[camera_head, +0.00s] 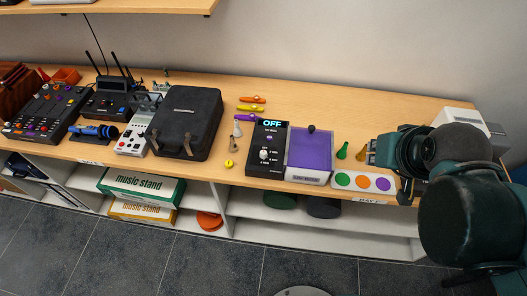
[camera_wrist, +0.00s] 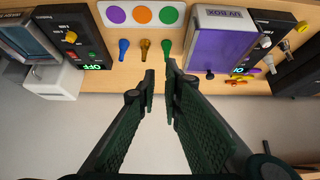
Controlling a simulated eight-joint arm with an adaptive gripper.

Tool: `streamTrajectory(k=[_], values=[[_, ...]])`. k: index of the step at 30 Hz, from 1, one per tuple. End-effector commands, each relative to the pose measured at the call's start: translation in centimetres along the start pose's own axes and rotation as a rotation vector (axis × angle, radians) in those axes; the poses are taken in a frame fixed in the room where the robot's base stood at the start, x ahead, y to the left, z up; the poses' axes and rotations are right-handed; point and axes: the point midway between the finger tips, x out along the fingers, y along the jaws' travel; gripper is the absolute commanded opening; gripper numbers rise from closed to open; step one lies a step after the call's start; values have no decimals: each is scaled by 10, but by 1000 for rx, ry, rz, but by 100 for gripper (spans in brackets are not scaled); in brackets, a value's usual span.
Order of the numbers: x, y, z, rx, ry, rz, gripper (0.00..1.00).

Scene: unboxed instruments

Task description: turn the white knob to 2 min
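The white knob (camera_head: 264,154) is on the front face of a black timer box (camera_head: 267,167) whose display reads OFF, left of the purple UV box (camera_head: 310,152). The knob's pointer setting is too small to read. In the wrist view, the white knob (camera_wrist: 266,43) shows at the right, beyond the purple box (camera_wrist: 222,48). My gripper (camera_wrist: 160,84) is empty, its two dark green fingers apart with a narrow gap at the tips. It is well to the right of the timer box in the head view, and touches nothing that I can see.
A panel with three coloured discs (camera_head: 362,182) lies beside the purple box. Blue, brown and green pawn-like pieces (camera_wrist: 145,48) stand near my fingertips. Another black box with a yellow knob (camera_wrist: 71,38) stands at the wrist view's left. A black case (camera_head: 185,122) stands left of the timer.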

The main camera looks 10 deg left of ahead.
Motion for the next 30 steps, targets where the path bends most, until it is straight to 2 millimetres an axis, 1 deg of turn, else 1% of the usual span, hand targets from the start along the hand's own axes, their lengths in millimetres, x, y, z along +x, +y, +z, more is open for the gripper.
streamTrajectory(k=[1, 4, 8, 14, 21, 30], values=[[0, 0, 0, -2, -1, -1, 17], [0, -2, -2, -10, -6, -3, 30], [2, -8, -8, -35, -19, -11, 30], [6, -23, -20, -104, -58, -32, 30], [16, -48, -36, -214, -117, -65, 30], [32, -83, -51, -356, -189, -108, 30]])
